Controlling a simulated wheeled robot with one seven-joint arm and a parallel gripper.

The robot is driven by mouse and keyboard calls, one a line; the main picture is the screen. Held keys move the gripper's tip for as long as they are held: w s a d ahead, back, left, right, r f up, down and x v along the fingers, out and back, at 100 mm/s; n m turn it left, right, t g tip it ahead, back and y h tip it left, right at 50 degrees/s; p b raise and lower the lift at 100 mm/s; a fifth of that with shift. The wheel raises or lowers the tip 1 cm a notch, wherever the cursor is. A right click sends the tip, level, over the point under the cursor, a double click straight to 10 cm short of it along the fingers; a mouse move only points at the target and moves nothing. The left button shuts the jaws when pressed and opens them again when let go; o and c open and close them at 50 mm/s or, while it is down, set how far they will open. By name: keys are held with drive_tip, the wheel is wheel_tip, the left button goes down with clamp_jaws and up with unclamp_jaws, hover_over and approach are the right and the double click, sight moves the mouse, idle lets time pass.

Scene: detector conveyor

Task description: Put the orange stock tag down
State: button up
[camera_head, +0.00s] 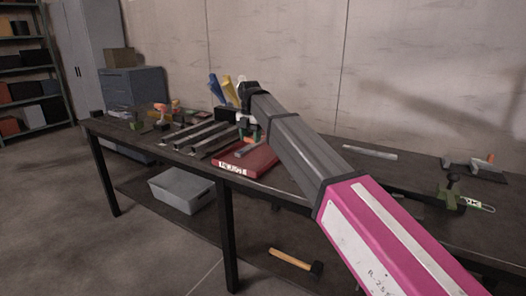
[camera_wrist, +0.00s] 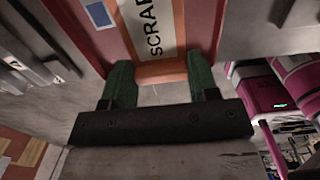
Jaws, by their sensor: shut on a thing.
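My gripper (camera_wrist: 161,82) has two green fingers, closed on the near end of the orange stock tag (camera_wrist: 168,70). The tag has a white strip lettered "SCRAP" and extends away between the fingers in the wrist view. A dark red surface shows on both sides of it; I cannot tell whether the tag touches it. In the head view my gripper (camera_head: 249,133) is at the far end of my arm, above the back of a red tray (camera_head: 262,162) with a white front label. The tag is mostly hidden there.
Dark metal bars (camera_head: 195,132) lie on the workbench left of the tray. Blue and yellow objects (camera_head: 229,89) stand behind my gripper. A clamp-like tool (camera_head: 452,190) and a flat pale bar (camera_head: 369,152) are to the right. A grey bin (camera_head: 182,190) sits on the lower shelf.

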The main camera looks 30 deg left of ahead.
hover_over(263, 155)
drive_tip(key=f, duration=0.4)
drive_tip(key=shift+s+d+f, duration=0.1)
drive_tip(key=shift+s+f, duration=0.1)
drive_tip(key=shift+f, duration=2.25)
drive_tip(key=shift+f, duration=0.1)
drive_tip(key=o, duration=0.9)
wheel_tip(263, 155, up, 12)
